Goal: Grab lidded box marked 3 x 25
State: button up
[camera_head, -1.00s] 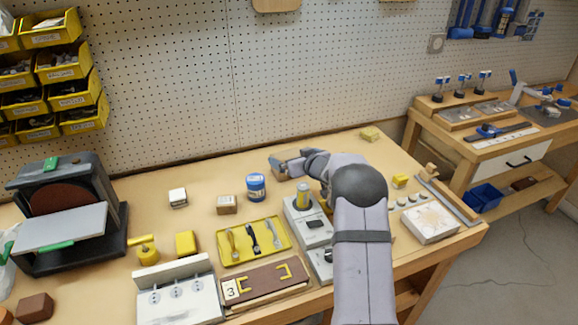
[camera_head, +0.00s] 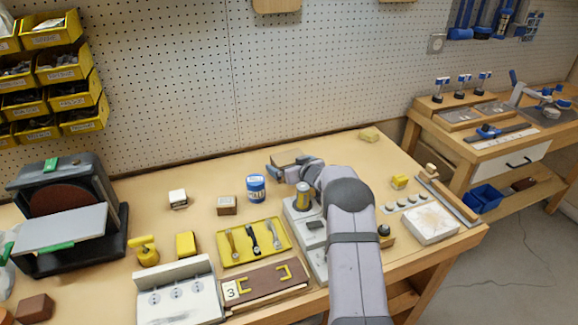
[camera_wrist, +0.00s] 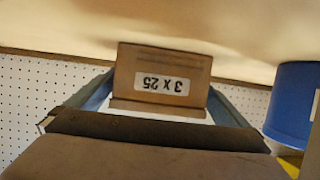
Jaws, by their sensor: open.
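The lidded box (camera_wrist: 165,60) is brown cardboard with a white label reading "3 x 25", upside down in the wrist view. It sits between the two blue-grey fingers of my gripper (camera_wrist: 160,92), which is open with one finger on each side. I cannot tell whether either finger touches it. In the head view, the box's brown top (camera_head: 286,157) shows at the back of the bench, by my gripper (camera_head: 289,164). Its lower part is hidden there by the fingers.
A blue jar (camera_head: 257,187) stands left of my wrist; it also shows in the wrist view (camera_wrist: 291,100). A small brown box (camera_head: 227,206) and a yellow tool tray (camera_head: 233,258) are further left.

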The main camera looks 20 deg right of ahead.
aim_at(289, 156)
jog(key=c, duration=1)
jog(key=shift+r, duration=0.1)
jog(key=shift+c, duration=1.3)
jog(key=shift+r, duration=0.15)
notch_tip(289, 156, up, 10)
jog(key=shift+f+p, duration=0.1)
jog(key=shift+p, duration=1)
